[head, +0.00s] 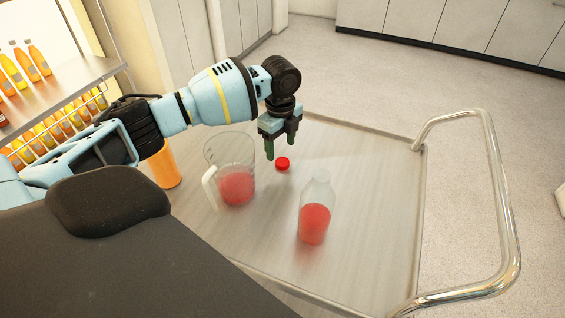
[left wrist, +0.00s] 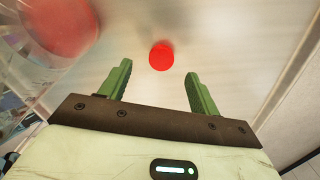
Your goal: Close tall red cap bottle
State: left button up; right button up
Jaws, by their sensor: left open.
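A clear bottle (head: 314,212) with red juice in its lower part stands uncapped and upright on the cart. A small red cap (head: 283,164) lies on the cart top, behind and left of the bottle. In the left wrist view the cap (left wrist: 161,56) sits ahead of the fingertips, about midway between them. My left gripper (head: 281,150) is open and empty, above and close to the cap, fingers pointing down; the wrist view shows its green fingers (left wrist: 158,78) apart. My right gripper is not in view.
A clear measuring jug (head: 236,187) with red juice stands left of the cap; its round base also shows in the wrist view (left wrist: 62,25). An orange container (head: 163,168) stands behind my left arm. The cart (head: 380,200) has a metal handle (head: 497,190) at right. Shelves (head: 60,98) hold several bottles.

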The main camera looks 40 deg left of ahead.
aim_at(282, 162)
pick_arm(q)
jog(key=shift+f, duration=0.1)
jog(key=f, duration=0.5)
jog(key=shift+w+d, duration=0.15)
jog(key=shift+d, duration=0.05)
jog(key=shift+c, duration=0.4)
jog(key=c, duration=1)
